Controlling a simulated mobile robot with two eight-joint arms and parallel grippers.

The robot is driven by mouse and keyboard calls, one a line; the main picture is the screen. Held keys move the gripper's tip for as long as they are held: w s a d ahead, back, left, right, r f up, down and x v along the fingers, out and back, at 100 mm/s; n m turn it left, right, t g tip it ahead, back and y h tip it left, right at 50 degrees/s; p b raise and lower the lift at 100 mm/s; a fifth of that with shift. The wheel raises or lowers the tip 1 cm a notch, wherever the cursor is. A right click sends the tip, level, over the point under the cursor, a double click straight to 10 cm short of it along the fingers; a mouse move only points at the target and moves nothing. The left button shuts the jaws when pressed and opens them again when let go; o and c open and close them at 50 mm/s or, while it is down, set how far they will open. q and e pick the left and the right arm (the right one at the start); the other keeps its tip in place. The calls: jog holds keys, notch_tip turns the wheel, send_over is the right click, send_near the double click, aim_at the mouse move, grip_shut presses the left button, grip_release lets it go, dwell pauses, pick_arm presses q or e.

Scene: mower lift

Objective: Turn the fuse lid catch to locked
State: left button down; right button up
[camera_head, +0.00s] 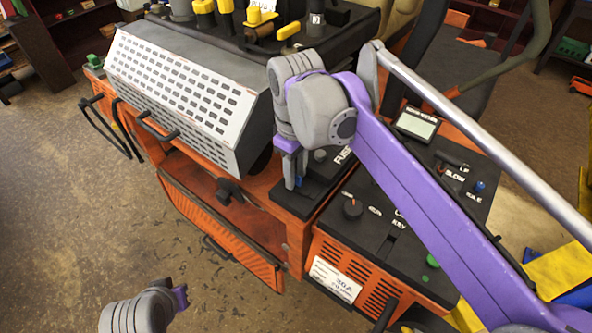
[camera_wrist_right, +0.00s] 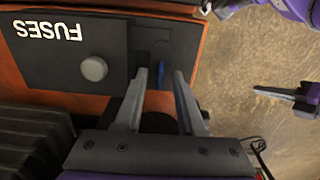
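The black fuse lid (camera_wrist_right: 58,62) with white "FUSES" lettering and a round grey knob (camera_wrist_right: 94,69) fills the upper left of the right wrist view. In the head view the lid (camera_head: 318,188) is partly hidden by my right arm. A small blue catch (camera_wrist_right: 161,73) shows at the lid's edge, between the fingertips of my right gripper (camera_wrist_right: 160,78). The fingers are apart, with gaps beside the catch. In the head view my right gripper (camera_head: 294,178) points down at the lid. My left gripper (camera_head: 180,298) is low at the left, away from the machine; its fingers are unclear.
A slotted grey cover (camera_head: 180,90) stands left of the lid. The control panel (camera_head: 380,225) with knobs, a key slot and a small display (camera_head: 417,124) lies to its right. A grey bar (camera_head: 470,135) slants across the right side.

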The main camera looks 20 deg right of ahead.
aim_at(296, 175)
notch_tip(296, 175, up, 11)
jog(key=shift+p, duration=0.4)
jog(key=shift+f, duration=0.15)
dwell(0.4)
